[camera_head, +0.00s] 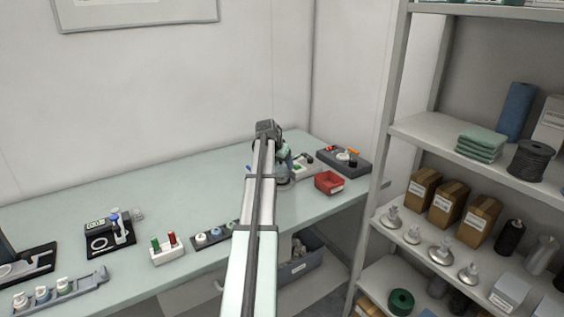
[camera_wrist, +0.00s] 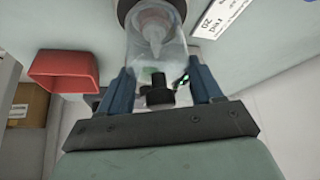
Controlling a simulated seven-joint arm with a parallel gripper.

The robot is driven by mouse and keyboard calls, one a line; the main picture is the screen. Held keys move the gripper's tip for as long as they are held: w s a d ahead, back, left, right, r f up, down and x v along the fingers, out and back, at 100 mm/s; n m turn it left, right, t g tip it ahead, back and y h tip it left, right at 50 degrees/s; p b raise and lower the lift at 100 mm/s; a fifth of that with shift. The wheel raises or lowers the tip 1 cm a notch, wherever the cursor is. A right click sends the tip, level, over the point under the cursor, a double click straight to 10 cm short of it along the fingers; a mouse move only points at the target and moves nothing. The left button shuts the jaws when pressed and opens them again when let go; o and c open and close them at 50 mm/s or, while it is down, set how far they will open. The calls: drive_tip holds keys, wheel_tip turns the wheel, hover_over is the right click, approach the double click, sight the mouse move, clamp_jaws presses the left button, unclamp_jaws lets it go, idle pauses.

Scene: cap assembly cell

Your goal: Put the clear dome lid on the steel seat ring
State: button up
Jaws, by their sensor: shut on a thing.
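My gripper (camera_wrist: 161,82) shows in the wrist view with its two blue fingers shut on the clear dome lid (camera_wrist: 158,70), one on each side. The lid is see-through, and a black knob shows between the fingers. A pale cone-shaped form shows through or beyond the clear wall. A dark and grey round rim at the top edge of the wrist view looks like the steel seat ring (camera_wrist: 124,9), mostly cut off or covered. I cannot tell whether lid and ring touch. In the head view my arm largely hides the gripper and lid, above a grey round base (camera_head: 285,184).
A red bin (camera_head: 328,182) stands close to the right of the gripper; it also shows in the wrist view (camera_wrist: 64,71). A dark tray (camera_head: 345,163) with small parts lies behind it. A shelf rack stands at right. The back left of the table (camera_head: 170,190) is clear.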

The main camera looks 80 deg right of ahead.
drive_tip(key=shift+f, duration=0.1)
idle(0.3)
drive_tip(key=shift+f, duration=0.25)
drive_tip(key=shift+f, duration=0.25)
idle(0.8)
drive_tip(key=o, duration=1.1)
drive_tip(key=shift+r, duration=0.15)
drive_tip(key=shift+r, duration=3.35)
